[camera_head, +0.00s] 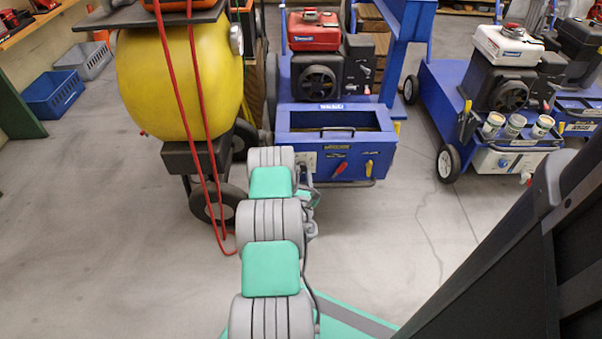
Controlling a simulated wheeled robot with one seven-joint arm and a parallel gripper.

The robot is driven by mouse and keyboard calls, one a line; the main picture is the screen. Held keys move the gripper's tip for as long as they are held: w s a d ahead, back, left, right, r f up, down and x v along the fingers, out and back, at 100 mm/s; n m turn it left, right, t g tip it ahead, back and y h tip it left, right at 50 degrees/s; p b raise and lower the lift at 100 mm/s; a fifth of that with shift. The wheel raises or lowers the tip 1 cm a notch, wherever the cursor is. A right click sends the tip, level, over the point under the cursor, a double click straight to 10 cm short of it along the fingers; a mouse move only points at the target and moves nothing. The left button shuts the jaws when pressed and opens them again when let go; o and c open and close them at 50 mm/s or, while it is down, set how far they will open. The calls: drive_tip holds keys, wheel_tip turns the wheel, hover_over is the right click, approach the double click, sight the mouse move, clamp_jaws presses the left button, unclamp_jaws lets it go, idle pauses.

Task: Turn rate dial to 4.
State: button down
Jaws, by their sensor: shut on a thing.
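The blue aerator (335,117) straight ahead has a front control panel with a small light plate (309,156) at its left. My arm reaches from the bottom centre up to this panel. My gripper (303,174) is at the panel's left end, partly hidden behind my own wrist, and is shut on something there. That place fits the rate dial, but the dial and its marks are hidden, so I cannot read its setting. A red lever (341,168) and a yellow lever (369,167) sit to the right on the panel, apart from my gripper.
A yellow tank (175,85) on wheels with red hoses (197,120) stands close at the left of my arm. Another blue machine (440,95) stands at the right. Blue and grey crates (53,95) lie far left. The floor (420,230) between the machines is clear.

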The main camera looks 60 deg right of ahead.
drive_tip(key=m, duration=0.7)
drive_tip(key=shift+p, duration=0.35)
drive_tip(key=m, duration=0.4)
drive_tip(key=shift+s, duration=0.1)
drive_tip(key=m, duration=0.3)
drive_tip(key=shift+m+p, duration=0.3)
drive_tip(key=shift+p, duration=0.1)
drive_tip(key=m, duration=0.3)
drive_tip(key=shift+r+m, duration=0.1)
drive_tip(key=shift+m, duration=0.2)
drive_tip(key=m, duration=0.3)
drive_tip(key=shift+m, duration=0.4)
drive_tip(key=m, duration=0.5)
drive_tip(key=shift+m+p, duration=0.4)
